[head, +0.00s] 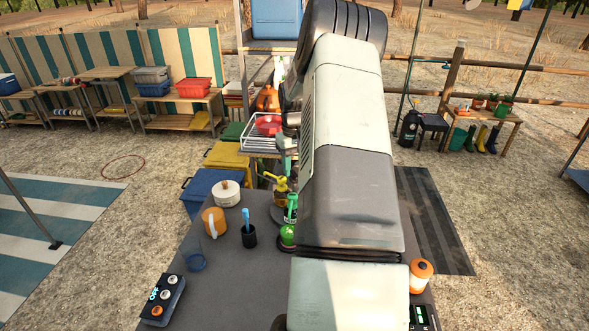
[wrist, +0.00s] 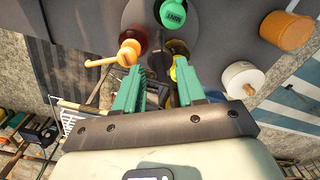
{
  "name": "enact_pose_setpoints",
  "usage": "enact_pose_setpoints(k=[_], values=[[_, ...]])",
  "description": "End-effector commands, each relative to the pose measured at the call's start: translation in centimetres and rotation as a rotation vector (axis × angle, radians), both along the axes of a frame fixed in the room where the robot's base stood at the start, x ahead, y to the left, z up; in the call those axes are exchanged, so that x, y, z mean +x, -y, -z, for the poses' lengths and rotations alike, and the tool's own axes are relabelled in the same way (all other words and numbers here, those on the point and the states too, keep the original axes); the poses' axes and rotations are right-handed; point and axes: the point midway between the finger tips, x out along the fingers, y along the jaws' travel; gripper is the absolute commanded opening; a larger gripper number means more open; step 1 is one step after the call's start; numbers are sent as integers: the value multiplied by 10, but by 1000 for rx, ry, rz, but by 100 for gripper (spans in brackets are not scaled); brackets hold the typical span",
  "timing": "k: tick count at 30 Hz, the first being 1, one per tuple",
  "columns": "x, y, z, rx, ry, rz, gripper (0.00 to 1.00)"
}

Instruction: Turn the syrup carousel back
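The syrup carousel (wrist: 207,17) is a grey round turntable at the top of the wrist view. It carries a green bottle labelled MINT (wrist: 174,14), a bottle with an orange pump (wrist: 128,53) and one with a yellow pump (wrist: 173,68). A dark upright part (wrist: 158,60) stands among the bottles. My gripper (wrist: 158,82) has its two green fingers apart near this dark part; I cannot tell whether they touch it. In the head view my arm hides most of the carousel; a yellow pump (head: 280,185) and a green bottle (head: 288,235) show at its left.
An orange jar (head: 420,274) is right of my arm. A wire rack (head: 258,143) stands behind.

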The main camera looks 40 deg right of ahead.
Motion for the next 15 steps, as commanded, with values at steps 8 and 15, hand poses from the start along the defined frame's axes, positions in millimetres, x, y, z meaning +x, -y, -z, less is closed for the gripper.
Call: enact_pose_setpoints(k=[8, 15], values=[[0, 0, 13, 0, 1, 0, 39], [0, 0, 12, 0, 1, 0, 29]])
